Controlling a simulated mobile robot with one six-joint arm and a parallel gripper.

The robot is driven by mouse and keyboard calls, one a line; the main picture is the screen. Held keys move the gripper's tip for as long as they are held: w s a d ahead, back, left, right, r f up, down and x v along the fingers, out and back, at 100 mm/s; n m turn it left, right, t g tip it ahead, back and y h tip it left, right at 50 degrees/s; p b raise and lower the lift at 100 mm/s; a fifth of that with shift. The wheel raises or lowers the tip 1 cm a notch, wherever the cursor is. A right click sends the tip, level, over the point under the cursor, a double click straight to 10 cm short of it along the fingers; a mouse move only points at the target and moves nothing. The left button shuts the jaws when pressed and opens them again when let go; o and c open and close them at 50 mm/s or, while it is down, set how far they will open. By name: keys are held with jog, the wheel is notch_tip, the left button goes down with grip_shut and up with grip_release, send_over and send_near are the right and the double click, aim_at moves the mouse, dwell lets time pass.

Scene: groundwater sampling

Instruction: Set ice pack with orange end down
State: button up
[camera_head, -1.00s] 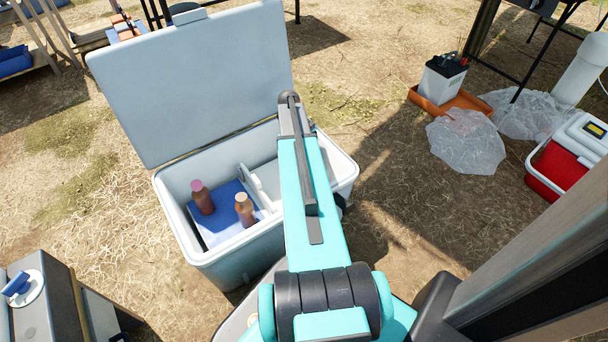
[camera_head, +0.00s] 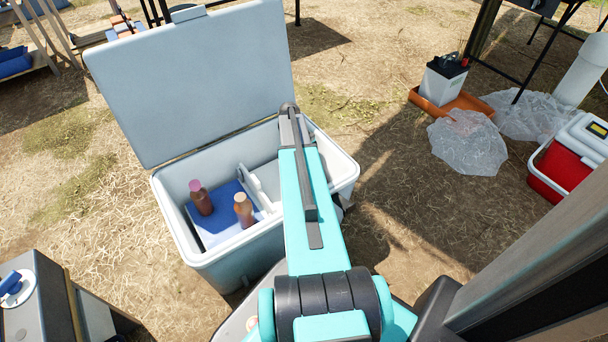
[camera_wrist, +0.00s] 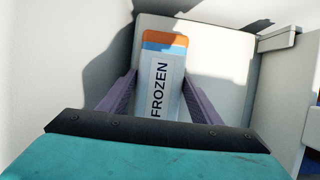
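The ice pack (camera_wrist: 160,88) is pale grey with "FROZEN" in dark letters and an orange and blue end, seen in the wrist view. My gripper (camera_wrist: 162,78) has one purple-grey finger on each side of it, and the fingertips appear to press its sides. The orange end points away from my wrist. The pack is inside a pale-walled space, near a white panel; I cannot tell whether it touches the floor. In the head view my arm reaches into the open cooler (camera_head: 225,262) and hides the pack and my gripper.
The cooler's left part holds a blue-topped block (camera_head: 222,223) with two brown bottles, one pink-capped (camera_head: 202,198) and one tan-capped (camera_head: 243,210). A white divider (camera_head: 258,188) stands beside them. The raised lid (camera_head: 190,85) is behind. A red cooler (camera_head: 565,165) is far right.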

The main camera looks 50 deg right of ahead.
jog(key=shift+o, duration=1.2)
jog(key=shift+r, duration=0.1)
jog(key=p+v, duration=0.5)
jog(key=v, duration=0.7)
jog(key=shift+s+r, duration=0.1)
